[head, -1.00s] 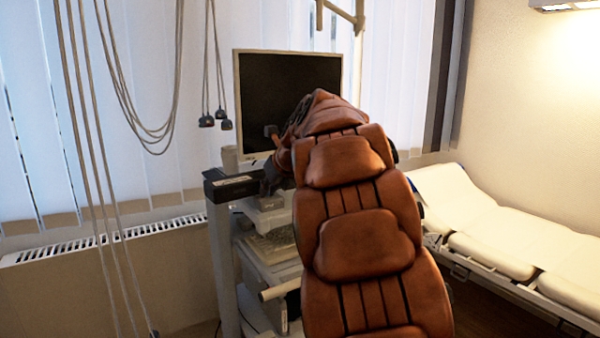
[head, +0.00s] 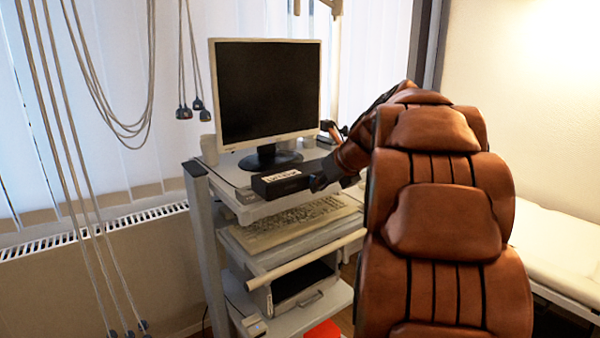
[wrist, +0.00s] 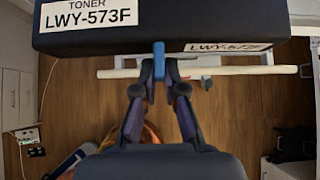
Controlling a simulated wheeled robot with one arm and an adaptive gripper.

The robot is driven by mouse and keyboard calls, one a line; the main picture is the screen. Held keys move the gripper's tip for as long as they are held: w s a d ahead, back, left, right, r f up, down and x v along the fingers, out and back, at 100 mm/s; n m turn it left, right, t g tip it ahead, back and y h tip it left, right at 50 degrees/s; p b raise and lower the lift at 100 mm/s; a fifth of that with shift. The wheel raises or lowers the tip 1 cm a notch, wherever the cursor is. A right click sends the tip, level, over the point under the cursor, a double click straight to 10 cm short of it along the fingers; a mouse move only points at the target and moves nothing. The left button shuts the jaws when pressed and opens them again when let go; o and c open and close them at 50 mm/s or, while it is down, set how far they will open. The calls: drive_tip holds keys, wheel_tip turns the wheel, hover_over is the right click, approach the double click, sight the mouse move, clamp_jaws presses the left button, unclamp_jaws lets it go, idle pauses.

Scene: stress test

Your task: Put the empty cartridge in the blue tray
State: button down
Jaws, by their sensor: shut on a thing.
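The cartridge is a long black box with a white label (head: 287,184). In the head view it is in front of the monitor, by the front edge of the cart's upper shelf. In the wrist view the cartridge (wrist: 120,32) spans the top, with labels reading TONER LWY-573F. My gripper (wrist: 159,70) is shut on a small blue tab at the cartridge's near side. In the head view my gripper (head: 319,182) is at the cartridge's right end, partly hidden by my brown padded arm. I cannot make out a blue tray in either view.
A grey cart (head: 205,265) carries a monitor (head: 268,95), a keyboard (head: 295,223) and a printer-like device (head: 300,287). A pale rail (head: 305,258) crosses its front. A red object (head: 322,330) lies low by the cart. Cables hang at left. A white couch (head: 565,245) stands at right.

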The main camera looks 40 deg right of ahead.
sight(311, 167)
drive_tip(key=w+d+p, duration=0.1)
drive_tip(key=w+d, duration=0.1)
drive_tip(key=w, duration=0.2)
drive_tip(key=w+d+p, duration=0.1)
drive_tip(key=w+d, duration=0.1)
drive_tip(key=w, duration=0.2)
drive_tip(key=w+d+f+p, duration=0.1)
drive_tip(key=w+d, duration=0.2)
drive_tip(key=w, duration=0.1)
drive_tip(key=shift+w+d+f, duration=0.1)
drive_tip(key=shift+f+p, duration=0.5)
drive_tip(key=shift+f, duration=1.25)
drive_tip(key=shift+f, duration=0.1)
drive_tip(key=c, duration=1.2)
unclamp_jaws()
drive_tip(key=shift+f, duration=0.1)
drive_tip(key=shift+c, duration=0.2)
drive_tip(key=b+v, duration=0.2)
drive_tip(key=v, duration=1)
